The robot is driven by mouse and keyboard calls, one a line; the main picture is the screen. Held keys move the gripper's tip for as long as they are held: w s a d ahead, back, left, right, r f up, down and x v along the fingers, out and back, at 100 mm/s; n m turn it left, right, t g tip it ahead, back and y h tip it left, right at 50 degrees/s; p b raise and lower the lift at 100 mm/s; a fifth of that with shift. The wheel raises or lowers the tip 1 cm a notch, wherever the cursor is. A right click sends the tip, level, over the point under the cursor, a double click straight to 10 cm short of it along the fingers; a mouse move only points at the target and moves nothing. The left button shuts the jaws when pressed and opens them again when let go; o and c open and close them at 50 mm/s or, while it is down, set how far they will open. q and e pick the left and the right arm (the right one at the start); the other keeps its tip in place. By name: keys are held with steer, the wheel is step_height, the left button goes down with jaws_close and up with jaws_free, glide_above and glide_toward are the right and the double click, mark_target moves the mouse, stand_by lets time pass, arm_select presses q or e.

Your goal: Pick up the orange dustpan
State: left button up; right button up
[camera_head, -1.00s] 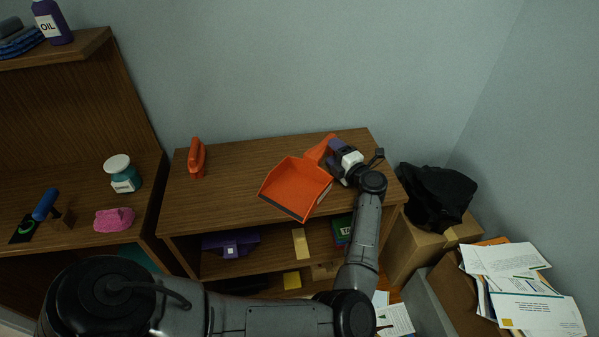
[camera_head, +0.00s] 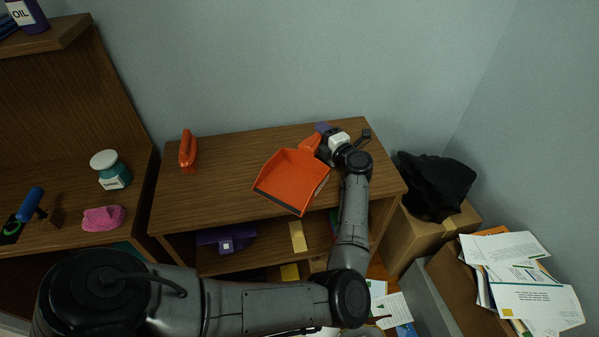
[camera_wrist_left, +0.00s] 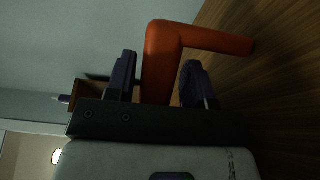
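The orange dustpan (camera_head: 292,180) lies on the wooden cabinet top, its pan towards the front edge and its handle towards the back right. My left gripper (camera_head: 324,136) is at the handle. In the left wrist view the orange handle (camera_wrist_left: 160,65) stands between the two dark purple fingers of my left gripper (camera_wrist_left: 158,82). The fingers are apart, with narrow gaps beside the handle, so the gripper looks open around it. In the head view the gripper's body hides part of the handle end. My right gripper is not in view.
An orange-red handled object (camera_head: 188,152) stands at the cabinet's left. A shelf to the left holds a jar (camera_head: 112,172) and a pink sponge (camera_head: 103,218). A black bag (camera_head: 436,186) sits on a cardboard box at the right, near papers. The middle-left cabinet top is clear.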

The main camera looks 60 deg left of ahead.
arm_select(q)
steer(key=shift+w+a+r, duration=0.1)
steer(key=shift+a+r, duration=0.05)
steer(key=shift+a, duration=0.15)
steer(key=c, duration=0.4)
steer(key=shift+d, duration=0.15)
jaws_close()
steer(key=shift+r, duration=0.1)
